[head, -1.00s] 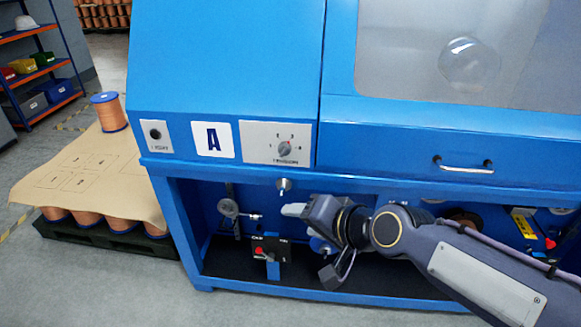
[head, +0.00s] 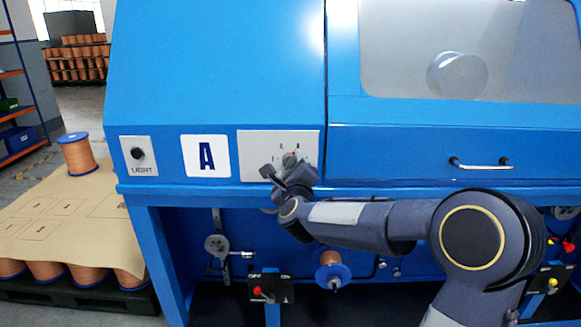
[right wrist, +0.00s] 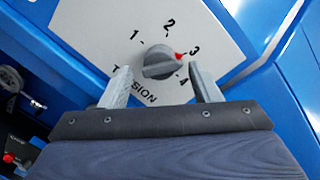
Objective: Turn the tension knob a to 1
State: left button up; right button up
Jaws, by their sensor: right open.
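The tension knob (right wrist: 158,63) is a grey dial on a light plate (right wrist: 90,30) marked 1 to 4 and TENSION. Its red pointer (right wrist: 180,57) is at 3 in the right wrist view. In the head view the knob (head: 290,160) sits right of the big A label (head: 206,156), partly covered by my right gripper (head: 289,172). In the right wrist view my right gripper (right wrist: 162,80) is open, with one finger at each side of the knob's lower part. I see gaps between the fingers and the knob. My left gripper is not in view.
A light switch plate (head: 139,155) is left of the A label. A door handle (head: 481,165) is to the right. Below the panel, an open bay holds a copper spool (head: 331,269) and a small black box with a red knob (head: 270,288).

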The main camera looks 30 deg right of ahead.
jog(key=shift+x, duration=0.9)
jog(key=c, duration=0.8)
jog(key=shift+f, duration=0.1)
